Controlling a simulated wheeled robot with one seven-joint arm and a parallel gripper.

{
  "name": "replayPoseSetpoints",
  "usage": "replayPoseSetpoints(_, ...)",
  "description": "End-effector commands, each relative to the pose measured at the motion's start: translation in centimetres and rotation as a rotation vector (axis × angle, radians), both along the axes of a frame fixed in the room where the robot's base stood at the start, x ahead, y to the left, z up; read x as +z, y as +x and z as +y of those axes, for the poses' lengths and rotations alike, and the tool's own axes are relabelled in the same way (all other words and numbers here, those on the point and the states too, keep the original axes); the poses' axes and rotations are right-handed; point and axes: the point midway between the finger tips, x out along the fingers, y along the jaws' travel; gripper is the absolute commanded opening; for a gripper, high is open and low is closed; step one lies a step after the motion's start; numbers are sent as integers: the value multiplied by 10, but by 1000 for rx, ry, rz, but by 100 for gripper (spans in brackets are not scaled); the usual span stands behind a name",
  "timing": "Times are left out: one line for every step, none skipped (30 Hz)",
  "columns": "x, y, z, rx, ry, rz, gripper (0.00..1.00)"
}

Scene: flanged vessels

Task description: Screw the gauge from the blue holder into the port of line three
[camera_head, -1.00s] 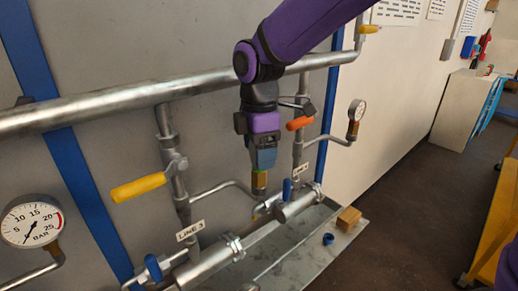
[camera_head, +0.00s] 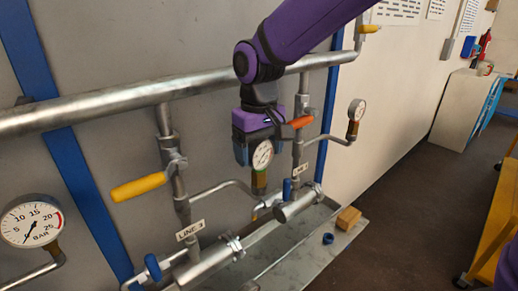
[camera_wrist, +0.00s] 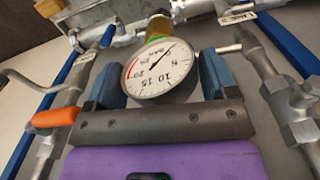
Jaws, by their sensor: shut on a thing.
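My gripper (camera_head: 260,150) is shut on a gauge with a round white dial (camera_head: 263,155), held upright with its brass stem (camera_head: 259,181) pointing down. The wrist view shows the dial (camera_wrist: 160,69) between the two blue fingers. The stem's lower end is at the free end of line three's side pipe (camera_head: 225,186), where the port is. I cannot tell how far the stem is in the thread. The LINE 3 label (camera_head: 190,230) is at the lower left of that pipe. A small blue ring-shaped holder (camera_head: 328,238) stands empty on the metal tray.
Line three's yellow lever (camera_head: 138,187) sticks out left of the gripper. An orange lever (camera_head: 300,122) and another line's pipes stand close on the right, with a fitted gauge (camera_head: 357,109). A thick pipe (camera_head: 180,90) runs behind my arm. A wooden block (camera_head: 348,218) lies on the tray.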

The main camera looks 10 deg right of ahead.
Motion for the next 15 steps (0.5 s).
replayPoseSetpoints(0, 1, -1, -49, 1, 0, 23)
replayPoseSetpoints(0, 1, -1, -71, 1, 0, 23)
replayPoseSetpoints(0, 1, -1, -91, 1, 0, 23)
replayPoseSetpoints(0, 1, -1, -95, 1, 0, 82)
replayPoseSetpoints(0, 1, -1, -93, 1, 0, 89)
replayPoseSetpoints(0, 1, -1, -92, 1, 0, 98)
replayPoseSetpoints(0, 1, -1, -91, 1, 0, 100)
replayPoseSetpoints(0, 1, -1, -91, 1, 0, 100)
replayPoseSetpoints(0, 0, 0, -90, 1, 0, 100)
replayPoseSetpoints(0, 0, 0, -90, 1, 0, 100)
replayPoseSetpoints(0, 0, 0, -89, 1, 0, 100)
replayPoseSetpoints(0, 0, 0, -89, 1, 0, 100)
replayPoseSetpoints(0, 0, 0, -88, 1, 0, 100)
replayPoseSetpoints(1, 0, 0, -88, 1, 0, 100)
replayPoseSetpoints(2, 0, 0, -88, 1, 0, 100)
